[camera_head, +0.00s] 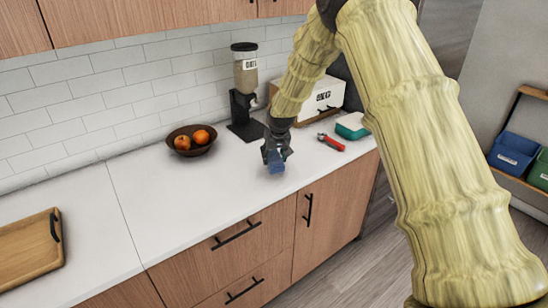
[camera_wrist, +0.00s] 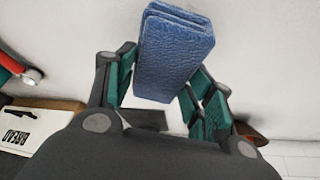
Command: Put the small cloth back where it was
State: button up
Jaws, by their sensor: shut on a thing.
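My gripper (camera_head: 274,158) is over the white counter, near its front edge, in the head view. It is shut on a small folded blue cloth (camera_head: 276,165). In the wrist view the cloth (camera_wrist: 174,55) sticks out beyond the green-padded fingers of my gripper (camera_wrist: 165,90). The fingers press on both sides of its near part. I cannot tell exactly how far the cloth is above the counter.
A bowl with fruit (camera_head: 187,153), a cereal dispenser (camera_head: 244,90) and a white bread box (camera_head: 322,97) stand along the back. A red-handled tool (camera_head: 331,142) and a teal-and-white container (camera_head: 352,126) lie to the right. A wooden tray (camera_head: 30,249) is at left. The counter's middle (camera_head: 150,205) is clear.

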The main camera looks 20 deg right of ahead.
aim_at(274, 156)
jog(key=shift+w+d, duration=0.1)
jog(key=shift+w, duration=0.4)
jog(key=shift+w+f, duration=0.35)
jog(key=shift+w, duration=0.2)
jog(key=shift+s+f+p, duration=0.25)
jog(key=shift+f+p, duration=0.4)
jog(key=shift+p, duration=0.2)
jog(key=shift+s+x, duration=0.2)
jog(key=shift+x, duration=0.85)
jog(key=o, duration=0.6)
jog(key=shift+s, duration=0.15)
jog(key=shift+c, duration=0.2)
jog(key=o, duration=0.4)
jog(key=shift+c, duration=0.2)
jog(key=shift+r, duration=0.1)
jog(key=shift+b+v, duration=1.5)
jog(key=shift+v, duration=4.4)
